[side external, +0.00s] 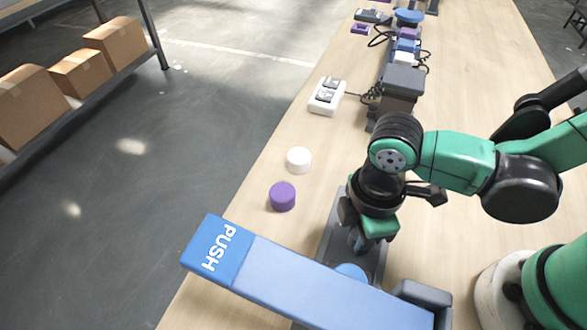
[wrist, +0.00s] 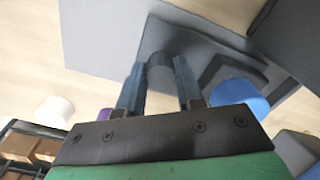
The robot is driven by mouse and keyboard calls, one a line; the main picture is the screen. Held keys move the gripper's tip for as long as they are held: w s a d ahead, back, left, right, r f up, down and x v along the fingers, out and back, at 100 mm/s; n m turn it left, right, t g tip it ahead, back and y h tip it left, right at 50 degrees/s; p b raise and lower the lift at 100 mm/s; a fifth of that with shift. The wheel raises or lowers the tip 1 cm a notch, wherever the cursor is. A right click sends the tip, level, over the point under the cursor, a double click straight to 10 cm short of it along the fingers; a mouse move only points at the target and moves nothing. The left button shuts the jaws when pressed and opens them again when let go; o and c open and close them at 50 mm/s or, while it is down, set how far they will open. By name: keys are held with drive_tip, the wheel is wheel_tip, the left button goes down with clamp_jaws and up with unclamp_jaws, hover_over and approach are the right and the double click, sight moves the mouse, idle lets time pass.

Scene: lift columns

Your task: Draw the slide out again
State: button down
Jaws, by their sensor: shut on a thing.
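My gripper (side external: 357,243) is low over a grey base plate (side external: 335,232), behind a long blue bar marked PUSH (side external: 310,285). In the wrist view my gripper (wrist: 159,78) has its two fingers on either side of a small dark grey handle (wrist: 160,72), shut on it. The handle stands at the grey plate (wrist: 200,42); it looks like the slide's grip, though the slide's extent is unclear. A blue disc (side external: 351,271) lies beside the bar, partly hidden by it; it also shows in the wrist view (wrist: 240,95), next to a dark angular piece (wrist: 222,68).
A purple cylinder (side external: 282,197) and a white cylinder (side external: 298,160) stand on the wooden table left of my gripper. A white switch box (side external: 327,96) and a dark grey block (side external: 402,82) are farther back. Table between them is clear.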

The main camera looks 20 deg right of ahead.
drive_tip(key=shift+w+d, duration=2.1)
drive_tip(key=shift+w, duration=0.05)
drive_tip(key=c, duration=0.6)
unclamp_jaws()
wheel_tip(320, 180, up, 6)
drive_tip(key=w+d+r+m+t, duration=0.1)
drive_tip(key=d+r+m+t, duration=0.1)
drive_tip(key=d+m, duration=0.4)
drive_tip(key=w+d+r+m+t, duration=0.2)
drive_tip(key=d+m+t, duration=0.3)
drive_tip(key=m, duration=0.4)
drive_tip(key=shift+d+r, duration=0.55)
drive_tip(key=shift+r, duration=0.2)
